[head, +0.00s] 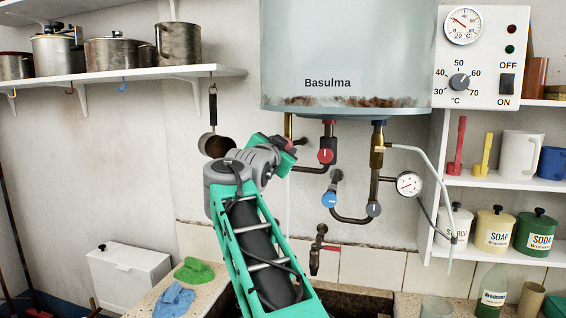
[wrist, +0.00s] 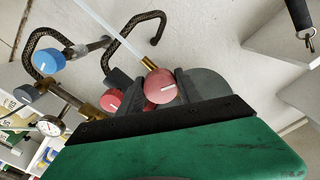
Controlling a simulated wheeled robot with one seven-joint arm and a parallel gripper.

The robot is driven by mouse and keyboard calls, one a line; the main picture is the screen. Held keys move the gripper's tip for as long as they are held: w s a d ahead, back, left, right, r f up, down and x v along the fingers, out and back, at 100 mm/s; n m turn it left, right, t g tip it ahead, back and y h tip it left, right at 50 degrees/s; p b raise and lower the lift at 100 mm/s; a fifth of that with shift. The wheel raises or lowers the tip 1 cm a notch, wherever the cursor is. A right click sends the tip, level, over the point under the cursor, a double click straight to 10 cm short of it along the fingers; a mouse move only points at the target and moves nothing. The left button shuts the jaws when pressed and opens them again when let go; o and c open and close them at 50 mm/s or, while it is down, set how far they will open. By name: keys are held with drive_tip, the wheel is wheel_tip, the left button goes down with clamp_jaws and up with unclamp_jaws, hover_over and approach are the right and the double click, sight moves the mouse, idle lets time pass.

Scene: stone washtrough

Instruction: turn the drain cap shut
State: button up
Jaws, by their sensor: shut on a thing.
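The drain cap (wrist: 160,86) is a round pinkish-red knob with a white mark, at the end of a short brass spout (wrist: 151,65). My gripper (wrist: 162,88) is shut on it, with one dark finger on each side, in the wrist view. In the head view my gripper (head: 287,151) is below the boiler, at the lower end of the left brass pipe (head: 288,124); the cap is mostly hidden there. A thin pale stream (wrist: 107,28) leaves the spout in the wrist view; it shows faintly as a vertical line in the head view (head: 288,205).
The boiler (head: 345,50) hangs above. Right of my gripper are a red valve knob (head: 325,156), a blue valve knob (head: 329,200), a grey knob (head: 374,209) and a gauge (head: 409,184). A tap (head: 317,250) is below. A dark-handled tool (head: 213,105) hangs on the left.

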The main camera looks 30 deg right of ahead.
drive_tip(key=m+b, duration=0.2)
drive_tip(key=m, duration=0.1)
drive_tip(key=shift+f, duration=0.1)
drive_tip(key=m+b, duration=0.3)
drive_tip(key=m, duration=0.3)
drive_tip(key=m+b, duration=0.1)
drive_tip(key=m, duration=0.1)
drive_tip(key=m+b, duration=0.1)
drive_tip(key=m, duration=0.1)
drive_tip(key=shift+r, duration=0.3)
drive_tip(key=shift+b, duration=0.3)
drive_tip(key=o, duration=1.1)
drive_tip(key=shift+o, duration=1.3)
drive_tip(key=shift+a, duration=0.15)
